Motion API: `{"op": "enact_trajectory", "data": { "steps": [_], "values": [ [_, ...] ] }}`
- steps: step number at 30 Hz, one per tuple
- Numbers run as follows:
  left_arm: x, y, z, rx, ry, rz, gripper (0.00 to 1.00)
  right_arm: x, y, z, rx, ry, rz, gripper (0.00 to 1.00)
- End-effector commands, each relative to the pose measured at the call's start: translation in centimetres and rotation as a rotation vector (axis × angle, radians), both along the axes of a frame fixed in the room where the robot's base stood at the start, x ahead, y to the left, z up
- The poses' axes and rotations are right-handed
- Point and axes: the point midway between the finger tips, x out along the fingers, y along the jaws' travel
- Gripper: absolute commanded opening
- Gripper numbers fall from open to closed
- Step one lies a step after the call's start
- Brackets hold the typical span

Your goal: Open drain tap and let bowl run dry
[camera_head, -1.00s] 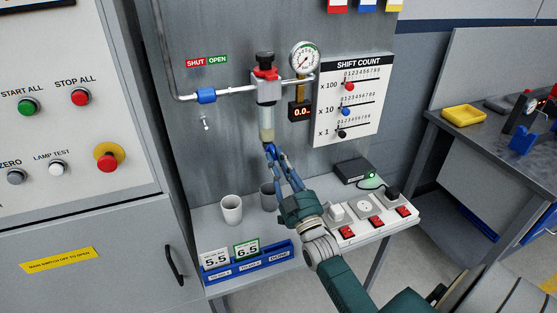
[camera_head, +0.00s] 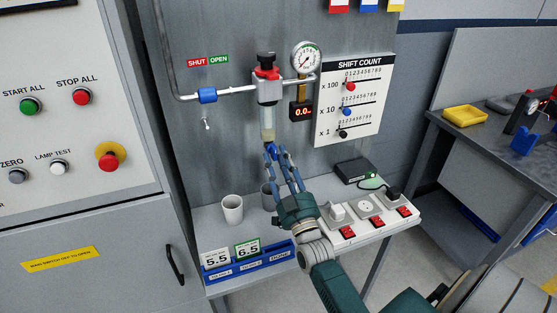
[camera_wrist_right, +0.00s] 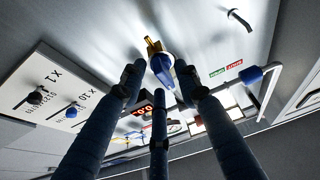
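The filter bowl (camera_head: 268,124), pale and tube-shaped, hangs upright under the regulator with the red-and-black knob (camera_head: 266,68). Under it is the drain tap, partly hidden by my fingers in the head view. In the right wrist view the drain tap (camera_wrist_right: 163,70) shows a blue part and a brass tip. My right gripper (camera_head: 275,152) reaches up from below. Its three fingers (camera_wrist_right: 158,92) are spread around the tap, with gaps visible between them and it. I cannot tell whether any finger touches it. My left gripper is not in view.
A grey cup (camera_head: 267,196) stands behind my right gripper, partly hidden; a white cup (camera_head: 232,209) stands left of it. A socket strip (camera_head: 366,212) and blue card rack (camera_head: 250,266) lie on the shelf. The blue pipe valve (camera_head: 207,96) and gauge (camera_head: 306,58) are above.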

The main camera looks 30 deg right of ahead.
Motion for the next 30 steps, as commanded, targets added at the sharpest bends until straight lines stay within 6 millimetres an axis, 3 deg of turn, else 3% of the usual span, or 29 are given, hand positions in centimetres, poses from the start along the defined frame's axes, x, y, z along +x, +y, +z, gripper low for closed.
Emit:
{"op": "enact_trajectory", "data": {
  "steps": [11, 24, 30],
  "values": [
    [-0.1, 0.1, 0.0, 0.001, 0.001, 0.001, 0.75, -0.5, 0.1, -0.2, -0.002, -0.001, -0.001, 0.35],
    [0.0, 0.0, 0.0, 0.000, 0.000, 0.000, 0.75, -8.1, 2.0, -3.5, -0.001, 0.002, -0.001, 0.35],
    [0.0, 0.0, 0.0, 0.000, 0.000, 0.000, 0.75, -10.3, 2.6, -4.4, -0.001, 0.000, 0.000, 0.35]
  ]
}}
